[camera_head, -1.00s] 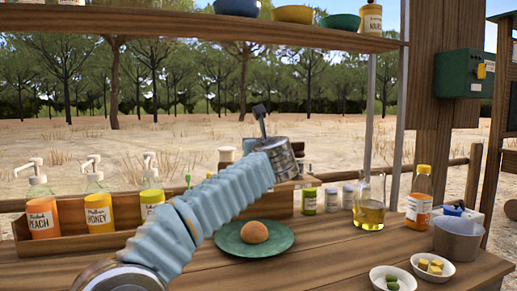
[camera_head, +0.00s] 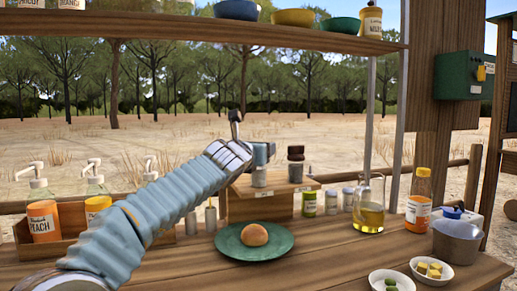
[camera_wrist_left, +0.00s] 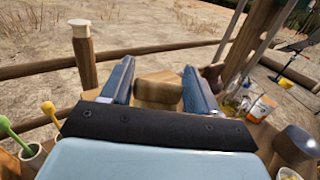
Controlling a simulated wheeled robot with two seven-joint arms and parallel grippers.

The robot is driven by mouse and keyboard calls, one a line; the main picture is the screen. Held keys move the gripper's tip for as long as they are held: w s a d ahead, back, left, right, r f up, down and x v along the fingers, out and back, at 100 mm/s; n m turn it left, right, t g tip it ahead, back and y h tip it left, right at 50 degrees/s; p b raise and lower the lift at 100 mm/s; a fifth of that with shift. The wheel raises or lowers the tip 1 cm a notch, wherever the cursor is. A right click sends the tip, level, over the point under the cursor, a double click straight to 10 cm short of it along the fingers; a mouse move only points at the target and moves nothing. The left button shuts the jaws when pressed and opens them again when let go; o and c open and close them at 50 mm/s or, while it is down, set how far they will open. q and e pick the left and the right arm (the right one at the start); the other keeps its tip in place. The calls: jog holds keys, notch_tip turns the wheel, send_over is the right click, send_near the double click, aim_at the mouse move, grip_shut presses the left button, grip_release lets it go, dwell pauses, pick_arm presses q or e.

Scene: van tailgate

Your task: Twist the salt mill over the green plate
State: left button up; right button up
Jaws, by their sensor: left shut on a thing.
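My left gripper (camera_head: 262,154) reaches over the wooden riser behind the plate. In the left wrist view, a light-wood block, apparently the salt mill's head (camera_wrist_left: 158,90), fills the space between its fingers. The gripper is shut on it. In the head view the gripper hides the head, and the mill's greyish body (camera_head: 258,178) shows below, seemingly on or just above the riser. The green plate (camera_head: 228,247), holding a round bun (camera_head: 254,235), lies in front of the riser. My right gripper is not in view.
A dark-topped mill (camera_head: 296,165) stands on the riser (camera_head: 245,205), close right of my gripper. Jars, an oil jug (camera_head: 369,215) and an orange-labelled bottle (camera_head: 418,198) stand further right. A syrup rack (camera_head: 70,240) is at left. A shelf (camera_head: 200,28) spans above.

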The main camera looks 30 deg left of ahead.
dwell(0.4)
pick_arm(q)
jog(key=o, duration=1)
jog(key=shift+c, duration=0.2)
jog(key=s+d+b, duration=0.1)
jog(key=s+d, duration=0.1)
jog(key=s, duration=1.1)
jog(key=shift+s+d+b, duration=0.3)
jog(key=shift+b, duration=0.1)
